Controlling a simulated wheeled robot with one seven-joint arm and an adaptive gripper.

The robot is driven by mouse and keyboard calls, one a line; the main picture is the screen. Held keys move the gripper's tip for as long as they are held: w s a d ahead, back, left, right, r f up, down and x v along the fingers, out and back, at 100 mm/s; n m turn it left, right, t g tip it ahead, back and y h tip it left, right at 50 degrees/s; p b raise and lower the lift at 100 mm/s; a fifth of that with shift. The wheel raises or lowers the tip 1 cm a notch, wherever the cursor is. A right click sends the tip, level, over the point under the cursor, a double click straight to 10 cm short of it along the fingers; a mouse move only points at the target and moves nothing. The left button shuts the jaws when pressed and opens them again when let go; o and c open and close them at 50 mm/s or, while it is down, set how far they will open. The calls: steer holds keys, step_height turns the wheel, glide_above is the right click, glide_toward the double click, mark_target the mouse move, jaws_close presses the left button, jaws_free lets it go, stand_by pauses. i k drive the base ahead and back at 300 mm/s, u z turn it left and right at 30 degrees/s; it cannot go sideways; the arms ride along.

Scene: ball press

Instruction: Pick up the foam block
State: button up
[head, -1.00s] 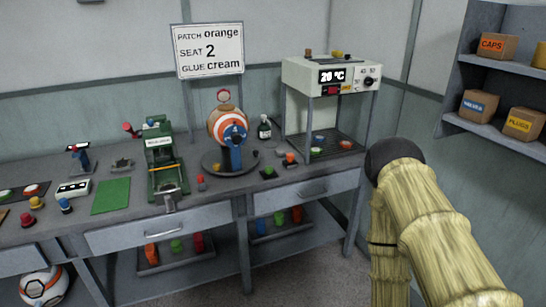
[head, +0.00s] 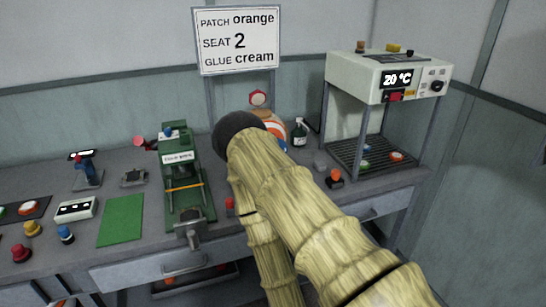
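I cannot tell for sure which object is the foam block. A small plain grey block (head: 320,160) lies on the bench between my arm and the oven-like machine; its material is too small to tell. A dark block with an orange top (head: 335,178) sits just in front of it. My bamboo-textured arm crosses the middle of the head view, its dark rounded joint in front of the orange-and-white ball (head: 276,130). My gripper is not in view, so its distance from any block does not show.
The green press (head: 183,180) stands left of my arm, beside a flat green mat (head: 121,220). The heating machine (head: 388,78) stands at the right with pieces on its rack. A sign (head: 238,42) stands behind. Knobs and small tools crowd the left bench.

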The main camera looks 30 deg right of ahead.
mark_target(320, 166)
steer(key=z, duration=0.15)
steer(key=i, duration=0.95)
steer(key=z, duration=0.55)
